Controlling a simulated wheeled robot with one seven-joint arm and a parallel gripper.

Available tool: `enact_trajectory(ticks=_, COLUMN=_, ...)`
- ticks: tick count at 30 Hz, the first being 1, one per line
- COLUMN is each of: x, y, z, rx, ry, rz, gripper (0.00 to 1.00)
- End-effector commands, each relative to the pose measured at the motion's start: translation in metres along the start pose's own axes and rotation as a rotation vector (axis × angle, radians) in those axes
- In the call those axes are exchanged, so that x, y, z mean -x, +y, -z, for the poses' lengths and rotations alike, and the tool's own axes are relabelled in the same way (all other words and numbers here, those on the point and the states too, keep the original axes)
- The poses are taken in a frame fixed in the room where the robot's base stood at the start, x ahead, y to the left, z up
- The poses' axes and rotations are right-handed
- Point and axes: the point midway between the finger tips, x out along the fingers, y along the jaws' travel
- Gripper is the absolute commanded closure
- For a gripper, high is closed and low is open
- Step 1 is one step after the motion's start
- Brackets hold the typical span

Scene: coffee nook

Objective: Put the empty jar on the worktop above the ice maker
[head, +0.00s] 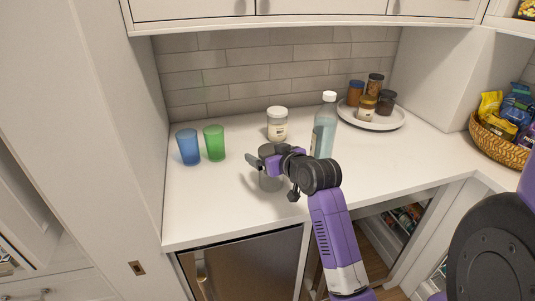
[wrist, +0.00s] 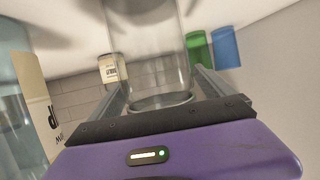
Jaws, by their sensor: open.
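The empty jar (head: 269,181) is clear glass and stands upright on the white worktop (head: 220,205), over the steel-fronted ice maker (head: 245,270). In the wrist view, which is upside down, the jar (wrist: 158,45) shows between the two fingers with its round rim toward me. My gripper (head: 262,158) is open around the upper part of the jar in the head view; its fingers (wrist: 160,72) stand apart on either side of the glass. My gripper hides part of the jar's top in the head view.
A green cup (head: 214,143) and a blue cup (head: 188,147) stand to the left. A white-lidded jar (head: 277,124) is behind, and a tall bottle (head: 325,125) is close on the right. A round tray (head: 385,122) of jars and a snack basket (head: 495,148) are farther right.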

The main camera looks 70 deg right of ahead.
Motion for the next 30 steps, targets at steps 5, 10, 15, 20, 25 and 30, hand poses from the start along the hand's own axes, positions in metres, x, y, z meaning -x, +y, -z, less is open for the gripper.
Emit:
enact_trajectory(ticks=5, x=0.003, y=0.0, z=0.003, rx=-0.001, ry=0.0, rz=0.0, gripper=0.07)
enact_trajectory(ticks=10, x=0.027, y=-0.001, z=0.002, rx=-0.003, ry=0.002, rz=0.001, gripper=0.07)
enact_trajectory(ticks=15, x=0.063, y=-0.001, z=0.002, rx=-0.002, ry=0.003, rz=0.0, gripper=0.07)
enact_trajectory(ticks=20, x=0.093, y=0.0, z=0.002, rx=0.0, ry=0.002, rz=-0.001, gripper=0.07)
enact_trajectory(ticks=25, x=0.114, y=0.0, z=0.003, rx=-0.001, ry=0.001, rz=0.001, gripper=0.07)
enact_trajectory(ticks=30, x=0.121, y=0.0, z=0.003, rx=0.0, ry=0.001, rz=0.0, gripper=0.07)
